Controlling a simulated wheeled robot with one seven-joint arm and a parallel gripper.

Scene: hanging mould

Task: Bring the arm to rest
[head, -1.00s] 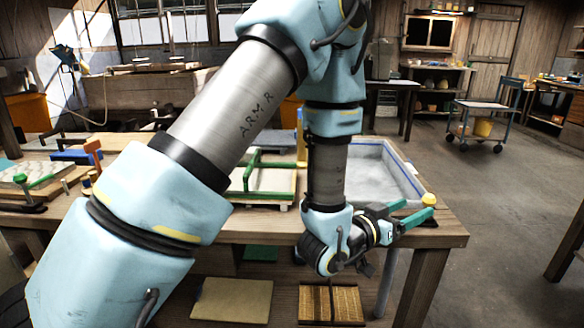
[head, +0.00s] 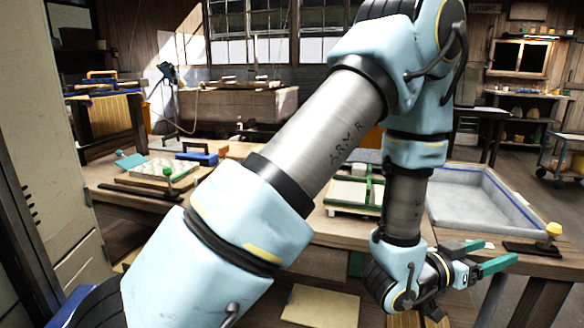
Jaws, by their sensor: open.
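My gripper (head: 492,256) is at the lower right of the head view, with two green fingers apart and nothing between them. It points right, in front of the table's front edge near the grey basin. My arm folds up and over from the lower left, then comes down to the gripper. It hides part of the table and of the green-framed mould (head: 355,192).
The wooden table (head: 330,242) bears the wide grey basin (head: 470,200), a dark plate with a yellow knob (head: 552,232) and, at left, a blue block (head: 197,158). A mat (head: 320,306) lies below. A pale cabinet (head: 55,140) stands close at left.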

